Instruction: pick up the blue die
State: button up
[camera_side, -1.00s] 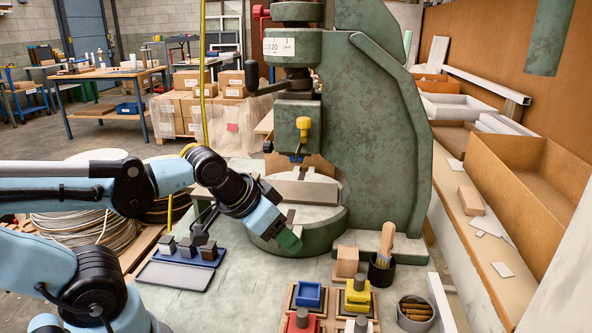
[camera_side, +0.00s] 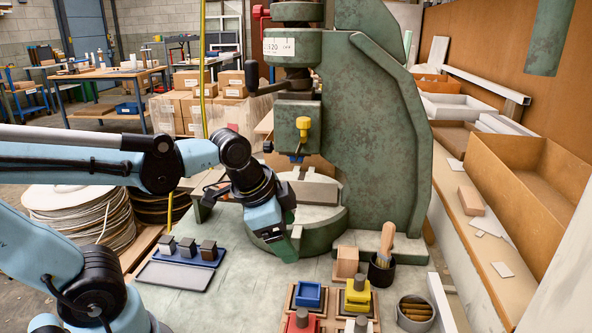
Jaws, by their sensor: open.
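The blue die (camera_side: 308,294) is a small blue block with a hollow-looking top. It sits in the back left place of a wooden tray (camera_side: 287,309) at the bottom of the picture. My gripper (camera_side: 292,243) is open, with green-tipped fingers pointing down. It hangs above and a little left of the blue die, apart from it, in front of the press's round base. Nothing shows between the fingers. A yellow die (camera_side: 357,296) stands right of the blue one, and a red die (camera_side: 301,321) stands in front of it.
The green fly press (camera_side: 375,130) rises behind my gripper. A wooden block (camera_side: 347,262), a dark pot with a brush (camera_side: 381,270) and a tin of rods (camera_side: 415,310) stand right of and behind the tray. A blue case with grey blocks (camera_side: 192,255) lies left.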

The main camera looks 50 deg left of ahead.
jog(key=m+g, duration=0.1)
jog(key=m, duration=0.4)
jog(key=m+g, duration=0.4)
jog(key=m, duration=1.1)
send_over(309, 293)
jog(key=f, duration=0.5)
jog(key=a+f, duration=0.1)
jog(key=f, duration=0.1)
jog(key=shift+s+f, duration=0.15)
jog(key=shift+f, duration=0.1)
jog(key=shift+d+f, duration=0.25)
jog(key=shift+f, duration=0.7)
jog(key=shift+d+f, duration=0.25)
jog(key=shift+f, duration=1.4)
jog(key=shift+c, duration=0.4)
